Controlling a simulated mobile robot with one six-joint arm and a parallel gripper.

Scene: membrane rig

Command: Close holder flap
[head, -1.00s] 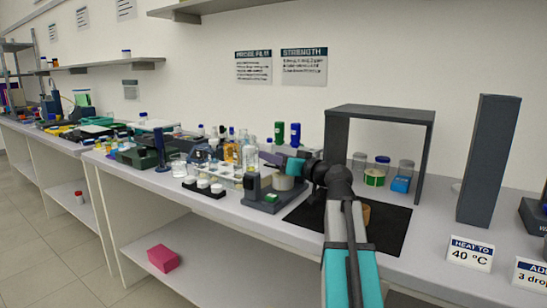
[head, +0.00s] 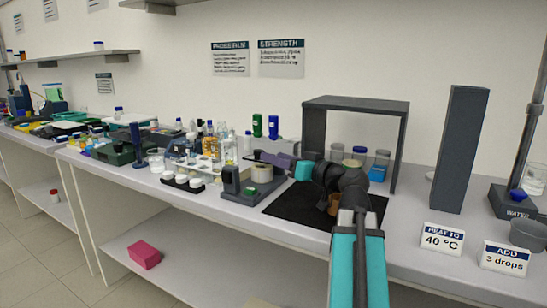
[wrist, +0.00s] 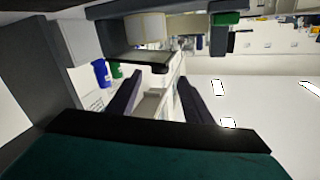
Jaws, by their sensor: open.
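The holder (head: 231,180) is a dark grey stand with an upright block and a low base carrying a green button (head: 249,191). A cream cylinder (head: 262,174) sits at its right side. In the wrist view the cylinder (wrist: 145,27) and green button (wrist: 227,18) show at the top. A dark plate that looks like the flap (wrist: 138,60) stands out beside the cylinder there; it is hard to make out in the head view. My gripper (head: 270,158) is open and empty, just above and behind the cylinder. Its fingers (wrist: 155,78) point towards the plate; contact cannot be told.
A dark grey frame (head: 355,104) stands over jars behind my arm. A black mat (head: 290,208) lies right of the holder. White-capped jars (head: 182,180) and bottles crowd its left. A tall dark block (head: 462,150) stands at right. The front bench edge is mostly clear.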

